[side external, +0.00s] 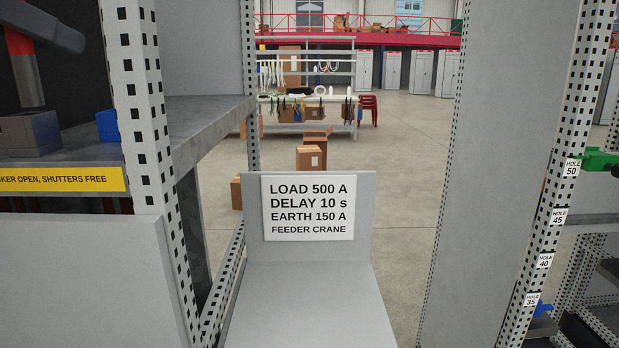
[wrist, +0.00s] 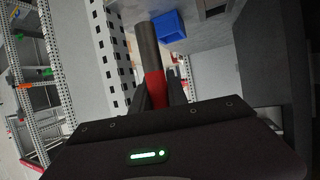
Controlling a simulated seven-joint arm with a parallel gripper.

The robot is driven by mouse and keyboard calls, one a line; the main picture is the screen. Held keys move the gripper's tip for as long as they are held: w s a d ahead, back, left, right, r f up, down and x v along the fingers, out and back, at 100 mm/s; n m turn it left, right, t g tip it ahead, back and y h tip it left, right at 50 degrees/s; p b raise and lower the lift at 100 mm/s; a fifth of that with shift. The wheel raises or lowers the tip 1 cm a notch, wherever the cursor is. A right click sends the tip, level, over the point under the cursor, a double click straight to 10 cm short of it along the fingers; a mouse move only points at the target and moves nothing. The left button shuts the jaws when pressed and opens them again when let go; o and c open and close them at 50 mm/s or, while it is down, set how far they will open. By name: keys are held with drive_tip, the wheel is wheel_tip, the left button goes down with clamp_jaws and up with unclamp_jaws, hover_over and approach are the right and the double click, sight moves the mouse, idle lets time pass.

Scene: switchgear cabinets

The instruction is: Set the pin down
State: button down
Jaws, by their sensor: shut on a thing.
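The pin (wrist: 148,45) shows in the wrist view as a dark grey rod with a red section, running up from between my fingers. My gripper (wrist: 159,92) is shut on its red part. My dark gripper (side external: 50,25) is partly cut off by that frame's corner. A blue open box (wrist: 169,26) lies just right of the pin's far end in the wrist view.
The grey shelf (side external: 205,122) carries a grey block (side external: 30,134) and a blue piece (side external: 107,126). A perforated upright (side external: 140,105) stands at the shelf's front. A yellow label (side external: 62,179) is on the edge. A labelled grey plate (side external: 308,208) stands right of it.

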drive_tip(key=s+d+f+m+g+h, duration=0.1)
drive_tip(key=s+d+f, duration=0.35)
drive_tip(key=f, duration=0.45)
drive_tip(key=s+d+f+m+g+h, duration=0.1)
drive_tip(key=s+d+f+m+h, duration=0.1)
drive_tip(key=s+d+f, duration=0.35)
drive_tip(key=s+d+f+m+g+h, duration=0.1)
drive_tip(key=s+d+f, duration=0.1)
drive_tip(key=s+f, duration=0.65)
drive_tip(key=w+d+f+n+t+y, duration=0.2)
drive_tip(key=w+d+f, duration=0.2)
drive_tip(key=f, duration=0.3)
drive_tip(key=w+d+f+n+t+y, duration=0.1)
drive_tip(key=w+d+f+n+y, duration=0.25)
drive_tip(key=f, duration=0.45)
drive_tip(key=w, duration=2)
drive_tip(key=shift+m+h, duration=0.45)
drive_tip(key=shift+d+f, duration=0.2)
drive_tip(key=shift+f, duration=1.45)
drive_tip(key=shift+d+f, duration=0.15)
drive_tip(key=shift+f, duration=1.45)
drive_tip(key=shift+f, duration=0.1)
